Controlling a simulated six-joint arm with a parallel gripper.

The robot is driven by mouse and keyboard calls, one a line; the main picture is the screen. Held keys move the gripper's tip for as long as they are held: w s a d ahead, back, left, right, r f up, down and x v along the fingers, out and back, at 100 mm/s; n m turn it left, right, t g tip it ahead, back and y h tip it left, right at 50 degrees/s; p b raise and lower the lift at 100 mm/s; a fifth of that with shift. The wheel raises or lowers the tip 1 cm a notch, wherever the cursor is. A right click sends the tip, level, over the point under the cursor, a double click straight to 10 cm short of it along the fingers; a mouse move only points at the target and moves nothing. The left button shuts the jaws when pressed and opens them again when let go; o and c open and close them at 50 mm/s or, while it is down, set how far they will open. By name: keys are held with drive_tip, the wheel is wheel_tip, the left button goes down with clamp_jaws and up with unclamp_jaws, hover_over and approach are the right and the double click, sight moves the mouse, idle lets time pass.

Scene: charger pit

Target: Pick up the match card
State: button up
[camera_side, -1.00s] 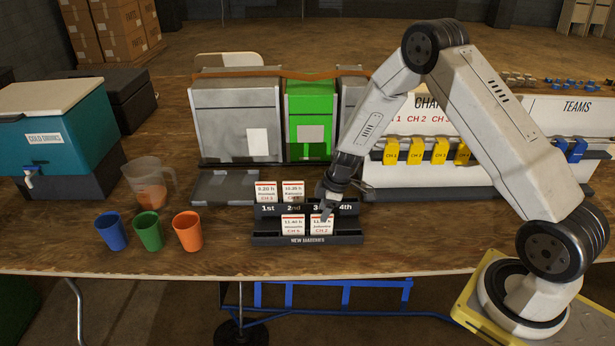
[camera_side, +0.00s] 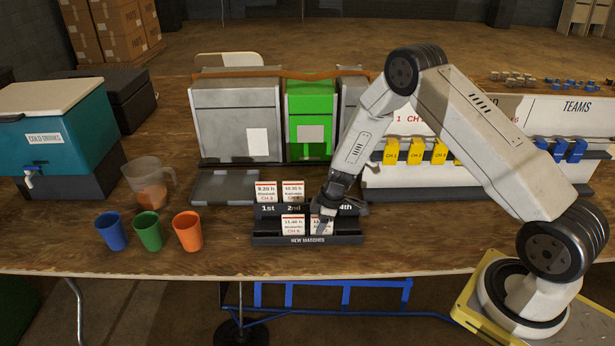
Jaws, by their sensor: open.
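A dark card rack (camera_side: 266,239) labelled NEW MATCHES stands near the table's front edge. Two white match cards with red tops stand in its back row, the 8.20 h card (camera_side: 266,193) and the 10.20 h card (camera_side: 293,192), above the marks 1st and 2nd. Two more stand in its front row: the 11.40 h card (camera_side: 293,225) and a card (camera_side: 328,228) to its right, mostly hidden by my gripper. My gripper (camera_side: 323,226) is open, pointing down at this right front card. I cannot tell whether its fingers touch the card.
Blue (camera_side: 111,231), green (camera_side: 148,231) and orange (camera_side: 188,231) cups and a clear jug (camera_side: 151,184) stand left of the rack. A charger board with yellow pieces (camera_side: 415,152) stands at the back right.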

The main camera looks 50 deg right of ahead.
idle(0.4)
clamp_jaws()
drive_tip(key=shift+r, duration=0.25)
drive_tip(key=shift+r, duration=0.9)
drive_tip(key=s+a+r, duration=0.1)
drive_tip(key=s+r, duration=0.9)
drive_tip(key=s, duration=0.4)
drive_tip(key=shift+a+r, duration=0.3)
drive_tip(key=shift+r, duration=0.05)
drive_tip(key=shift+w, duration=0.1)
